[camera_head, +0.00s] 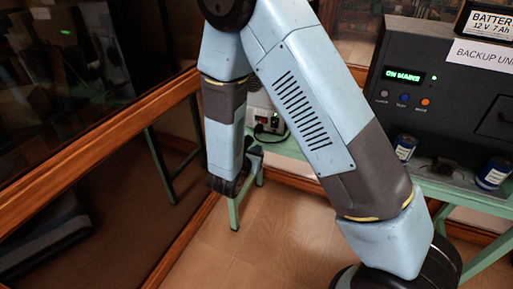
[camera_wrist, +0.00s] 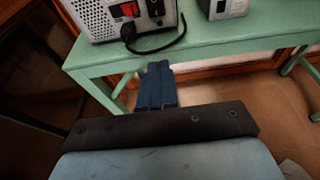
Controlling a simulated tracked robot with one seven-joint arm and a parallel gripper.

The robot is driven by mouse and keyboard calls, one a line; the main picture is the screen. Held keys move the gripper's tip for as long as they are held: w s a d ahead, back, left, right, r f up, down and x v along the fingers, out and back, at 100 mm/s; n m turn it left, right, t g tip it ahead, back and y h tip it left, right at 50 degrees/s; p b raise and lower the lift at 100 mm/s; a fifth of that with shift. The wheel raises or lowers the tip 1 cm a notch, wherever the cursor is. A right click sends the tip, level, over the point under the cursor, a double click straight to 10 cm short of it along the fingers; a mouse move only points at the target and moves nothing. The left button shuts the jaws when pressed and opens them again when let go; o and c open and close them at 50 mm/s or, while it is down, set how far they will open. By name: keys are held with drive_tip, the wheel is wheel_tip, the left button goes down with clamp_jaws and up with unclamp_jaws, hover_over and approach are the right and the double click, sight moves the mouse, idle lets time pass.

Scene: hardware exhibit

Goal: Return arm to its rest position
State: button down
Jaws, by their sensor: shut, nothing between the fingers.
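My arm, pale blue and dark grey, bends across the middle of the head view. Its far section hangs down in front of a green bench. My gripper (camera_wrist: 156,86) shows in the wrist view as dark blue fingers closed together with nothing between them. The fingers point toward the front edge of the green bench (camera_wrist: 205,52) and look close to it; I cannot tell whether they touch it. In the head view the fingers are hard to make out behind the wrist.
A perforated metal box (camera_wrist: 97,14) with a red switch and black cable (camera_wrist: 150,48) stands on the bench. A second grey box (camera_wrist: 229,8) is beside it. A backup unit (camera_head: 440,100), battery (camera_head: 490,24) and two cylinders stand right. Wood-framed glass (camera_head: 75,70) is left. Tiled floor (camera_head: 265,235) is open.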

drive_tip(key=shift+r, duration=0.1)
drive_tip(key=s+d+r+m+g+h, duration=0.25)
drive_tip(key=d+r+m+g, duration=0.25)
drive_tip(key=d+r+m, duration=0.4)
drive_tip(key=s+d+r+m+g+h, duration=0.2)
drive_tip(key=s+d+r+m+g, duration=0.15)
drive_tip(key=d+r+m, duration=0.65)
drive_tip(key=s+d+r+m+y, duration=0.2)
drive_tip(key=s+r+m+y, duration=0.3)
drive_tip(key=s, duration=0.3)
drive_tip(key=s+d+r+m+y, duration=0.3)
drive_tip(key=s+r+m+y, duration=0.2)
drive_tip(key=s+r+m, duration=0.2)
drive_tip(key=shift+s+d, duration=0.15)
drive_tip(key=shift+s, duration=1.05)
drive_tip(key=shift+d+t, duration=0.1)
drive_tip(key=shift+t, duration=0.15)
